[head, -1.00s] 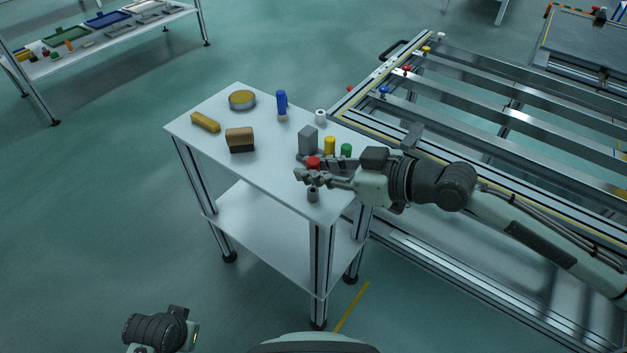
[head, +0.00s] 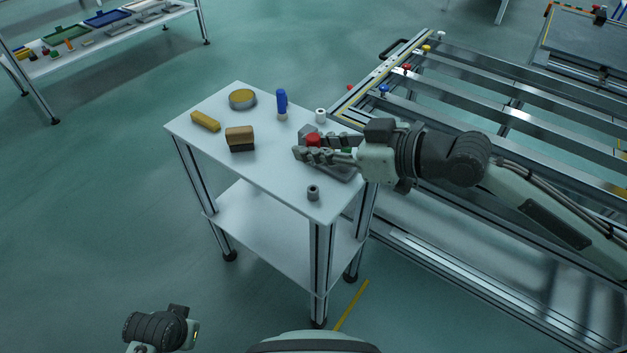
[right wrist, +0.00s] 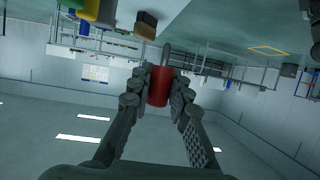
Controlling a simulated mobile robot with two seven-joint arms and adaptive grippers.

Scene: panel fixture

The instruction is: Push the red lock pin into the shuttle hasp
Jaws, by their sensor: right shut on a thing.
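The red lock pin (head: 313,139) is held in my right gripper (head: 311,146), above the white table. In the right wrist view the pin's red body (right wrist: 158,88) sits between the two closed fingers, with a grey shank (right wrist: 166,52) sticking out beyond it. A grey round socket (head: 313,192) stands empty-handed and apart from the pin, near the table's front corner. I cannot pick out the shuttle hasp with certainty. My left gripper (head: 172,325) is at the bottom left edge, and its fingers cannot be made out.
The white table (head: 265,170) also bears a yellow block (head: 205,121), a round tin (head: 242,98), a brown-and-black block (head: 240,138), a blue pin (head: 282,102) and a white ring (head: 320,115). The railed panel fixture (head: 400,112) with coloured knobs lies to the right.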

